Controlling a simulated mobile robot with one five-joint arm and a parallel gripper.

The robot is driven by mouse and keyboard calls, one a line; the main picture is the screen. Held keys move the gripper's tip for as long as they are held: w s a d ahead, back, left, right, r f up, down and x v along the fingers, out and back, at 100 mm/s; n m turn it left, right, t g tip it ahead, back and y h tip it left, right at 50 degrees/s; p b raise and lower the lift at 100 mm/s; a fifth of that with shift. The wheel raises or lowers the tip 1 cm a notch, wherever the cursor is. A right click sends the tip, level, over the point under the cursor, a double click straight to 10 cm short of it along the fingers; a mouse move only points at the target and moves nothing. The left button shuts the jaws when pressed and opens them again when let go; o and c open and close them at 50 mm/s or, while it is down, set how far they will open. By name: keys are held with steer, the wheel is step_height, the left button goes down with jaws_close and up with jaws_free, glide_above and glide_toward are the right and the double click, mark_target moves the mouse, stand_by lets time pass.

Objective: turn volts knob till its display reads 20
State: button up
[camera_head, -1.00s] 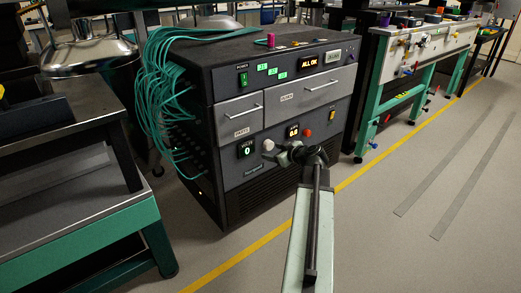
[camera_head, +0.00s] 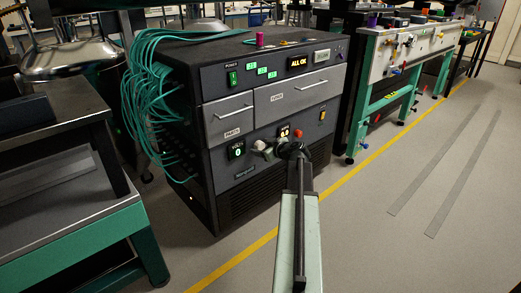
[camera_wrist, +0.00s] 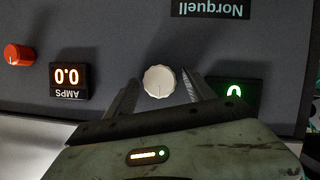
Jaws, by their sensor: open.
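The volts knob is a round, pale cream knob (camera_wrist: 159,81) on the dark front panel, between its display and the amps display in the wrist view. In the head view the knob (camera_head: 259,145) shows just left of my gripper (camera_head: 270,151). The green volts display (camera_head: 237,150) reads 0; it also shows in the wrist view (camera_wrist: 233,94), upside down and partly hidden by a finger. My gripper (camera_wrist: 158,92) is open, with one finger on each side of the knob. I cannot tell whether either finger touches it.
The amps display (camera_wrist: 67,77) reads 0.0, with a red knob (camera_wrist: 18,54) beside it. Drawers (camera_head: 228,118) sit above the panel. Green cables (camera_head: 150,90) hang on the cabinet's left side. A dark bench (camera_head: 60,200) stands at left; open floor (camera_head: 400,230) lies at right.

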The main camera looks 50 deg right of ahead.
steer(key=c, duration=1.3)
steer(key=shift+a, duration=0.15)
jaws_close()
steer(key=shift+d+m+y, duration=0.3)
steer(key=shift+m+y, duration=0.5)
steer(key=shift+m, duration=0.2)
steer(key=m+y, duration=0.2)
steer(key=m, duration=0.1)
steer(key=shift+d+f+b, duration=0.1)
steer(key=shift+f+b, duration=0.05)
steer(key=shift+b, duration=0.25)
steer(key=m+t+y+b, duration=0.1)
steer(key=m+y+b, duration=0.1)
steer(key=m, duration=0.1)
steer(key=shift+d+f, duration=0.1)
steer(key=shift+f, duration=0.05)
steer(key=shift+m+t+y+b, duration=0.5)
steer(key=shift+m+y+b, duration=0.4)
steer(key=shift+m+b, duration=0.75)
steer(key=shift+m, duration=0.35)
